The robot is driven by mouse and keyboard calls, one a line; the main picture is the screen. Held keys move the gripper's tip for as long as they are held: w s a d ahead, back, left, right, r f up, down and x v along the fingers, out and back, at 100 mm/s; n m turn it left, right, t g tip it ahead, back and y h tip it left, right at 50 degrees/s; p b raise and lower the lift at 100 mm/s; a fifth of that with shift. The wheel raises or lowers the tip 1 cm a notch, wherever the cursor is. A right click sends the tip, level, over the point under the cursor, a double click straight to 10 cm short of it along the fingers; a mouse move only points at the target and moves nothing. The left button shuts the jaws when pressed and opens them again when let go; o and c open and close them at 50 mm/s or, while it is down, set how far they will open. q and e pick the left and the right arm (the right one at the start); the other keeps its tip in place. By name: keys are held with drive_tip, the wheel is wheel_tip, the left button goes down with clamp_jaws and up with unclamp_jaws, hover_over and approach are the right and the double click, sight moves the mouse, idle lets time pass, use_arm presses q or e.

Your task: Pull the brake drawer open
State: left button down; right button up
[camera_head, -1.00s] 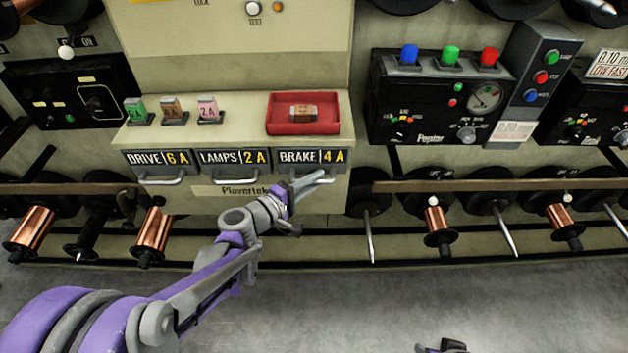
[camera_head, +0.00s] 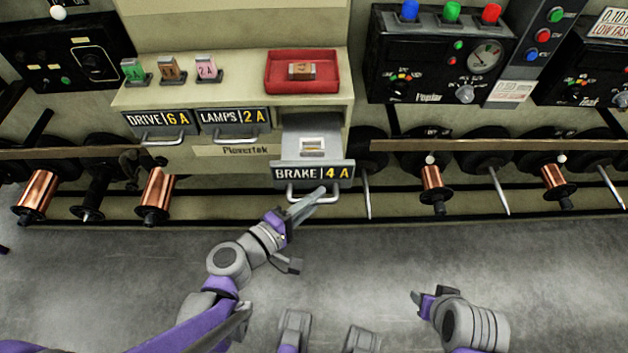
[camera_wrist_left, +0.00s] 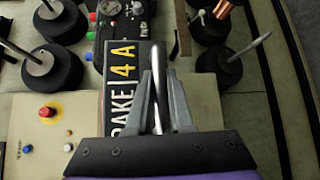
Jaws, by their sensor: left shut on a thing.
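The brake drawer (camera_head: 313,173), labelled "BRAKE 4 A", stands pulled out from the cabinet at the right of the drawer row. Its inside shows, with a small pale holder (camera_head: 312,146) in it. My left gripper (camera_head: 308,200) is shut on the bar handle (camera_head: 291,197) below the label. In the left wrist view the fingers (camera_wrist_left: 158,115) close around the metal handle (camera_wrist_left: 156,60) beside the drawer label (camera_wrist_left: 122,85). My right gripper (camera_head: 420,299) is at the lower right, away from the cabinet; its jaws are too small to judge.
The drive drawer (camera_head: 160,123) and lamps drawer (camera_head: 235,122) are closed. A red tray (camera_head: 284,86) with a small fuse (camera_head: 302,70) sits on the ledge above, beside several coloured fuses. Copper spools (camera_head: 157,190) line a low rail.

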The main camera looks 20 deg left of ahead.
use_arm(q)
drive_tip(key=shift+s+d, duration=0.1)
drive_tip(key=shift+s, duration=0.15)
drive_tip(key=c, duration=0.8)
unclamp_jaws()
drive_tip(key=shift+s, duration=0.1)
use_arm(e)
drive_tip(key=shift+s+a, duration=0.1)
